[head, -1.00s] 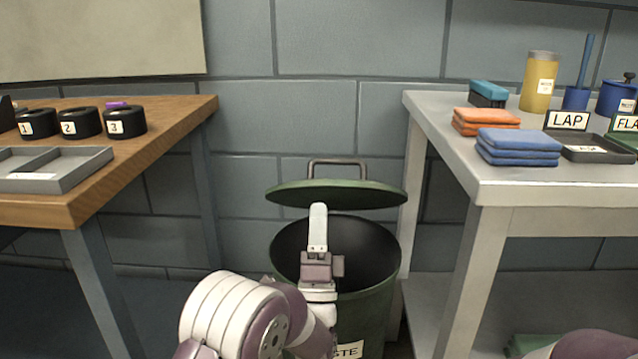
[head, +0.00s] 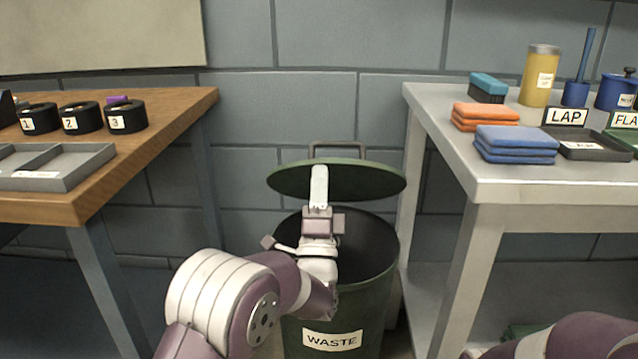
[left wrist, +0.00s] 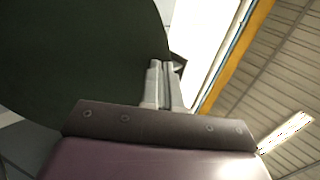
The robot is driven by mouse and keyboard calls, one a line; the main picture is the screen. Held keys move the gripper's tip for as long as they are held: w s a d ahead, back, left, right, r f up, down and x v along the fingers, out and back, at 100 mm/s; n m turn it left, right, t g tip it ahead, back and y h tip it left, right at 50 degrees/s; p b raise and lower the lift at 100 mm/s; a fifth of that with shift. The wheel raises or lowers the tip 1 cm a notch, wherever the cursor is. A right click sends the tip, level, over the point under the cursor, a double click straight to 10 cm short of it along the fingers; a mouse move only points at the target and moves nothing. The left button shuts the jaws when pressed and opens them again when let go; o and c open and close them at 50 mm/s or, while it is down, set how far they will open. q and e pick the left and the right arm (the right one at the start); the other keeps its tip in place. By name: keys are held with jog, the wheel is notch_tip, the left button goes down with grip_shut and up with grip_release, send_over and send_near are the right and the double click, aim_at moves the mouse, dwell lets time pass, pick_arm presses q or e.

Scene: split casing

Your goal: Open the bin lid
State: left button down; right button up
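The green waste bin (head: 362,318) stands on the floor between the two tables, with a "WASTE" label on its front. Its round green lid (head: 370,180) is raised off the rim and tilted back, its underside facing me and its handle (head: 337,147) behind the top edge. The dark opening shows below. My left gripper (head: 319,172) points up in front of the lid's underside. In the left wrist view its fingers (left wrist: 164,66) are together and empty, by the edge of the dark lid (left wrist: 70,60). I cannot tell if they touch it. My right gripper is out of view.
A wooden table (head: 180,112) with numbered black cups and a grey tray stands left. A pale table (head: 520,187) with cloths, a brush and containers stands right, close to the bin. A block wall is behind. My right arm shows at bottom right.

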pick_arm(q)
jog(key=w+r+g+p, duration=0.1)
jog(key=w+r+p, duration=0.1)
jog(key=p, duration=0.1)
jog(key=w+r+g+p, duration=0.1)
jog(key=r+p, duration=0.2)
jog(key=p, duration=0.1)
jog(key=w+r+g+p, duration=0.1)
jog(key=w+r+p, duration=0.1)
jog(key=p, duration=0.1)
jog(key=shift+w+r, duration=0.35)
jog(key=w+r+g+p, duration=0.2)
jog(key=w+g+p, duration=0.2)
jog(key=w+p, duration=0.4)
jog(key=shift+w+r+p, duration=0.2)
jog(key=shift+w+p, duration=0.2)
jog(key=shift+p, duration=1.4)
jog(key=shift+f, duration=0.1)
